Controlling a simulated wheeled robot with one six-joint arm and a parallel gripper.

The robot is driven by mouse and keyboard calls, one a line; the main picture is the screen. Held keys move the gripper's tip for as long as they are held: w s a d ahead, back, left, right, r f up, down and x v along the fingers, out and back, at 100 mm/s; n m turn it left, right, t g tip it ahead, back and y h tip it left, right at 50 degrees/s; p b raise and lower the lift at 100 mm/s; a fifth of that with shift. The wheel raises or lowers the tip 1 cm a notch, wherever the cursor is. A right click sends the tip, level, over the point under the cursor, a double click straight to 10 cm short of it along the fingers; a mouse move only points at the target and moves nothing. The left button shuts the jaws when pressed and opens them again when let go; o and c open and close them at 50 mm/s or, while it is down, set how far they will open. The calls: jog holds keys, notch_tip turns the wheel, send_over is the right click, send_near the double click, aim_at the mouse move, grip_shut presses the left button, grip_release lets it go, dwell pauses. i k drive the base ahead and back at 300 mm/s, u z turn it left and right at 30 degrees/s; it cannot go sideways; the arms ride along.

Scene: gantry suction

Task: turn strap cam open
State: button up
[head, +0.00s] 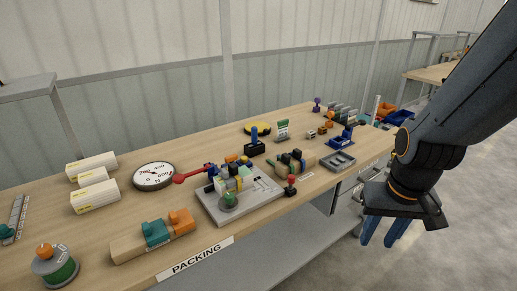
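I cannot tell for sure which part is the strap cam. A tan block (128,246) at the bench's front left carries a teal clamp-like part (155,232) and an orange part (182,220). A second tan block (304,164) right of the middle carries dark and green parts; their details are too small to read. My gripper (378,243) hangs at the right, beyond the bench's front edge, with blue fingers pointing down. The fingers are apart with nothing between them, and touch neither block.
A grey plate (262,199) with a small mechanism is mid-bench, beside a round dial (153,176) and a red lever (190,175). White boxes (94,196) and a green spool (60,272) are at left. A grey tray (338,162) is at right. Floor under my gripper is clear.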

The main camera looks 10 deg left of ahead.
aim_at(230, 159)
jog(key=i, duration=1)
jog(key=u, duration=1.45)
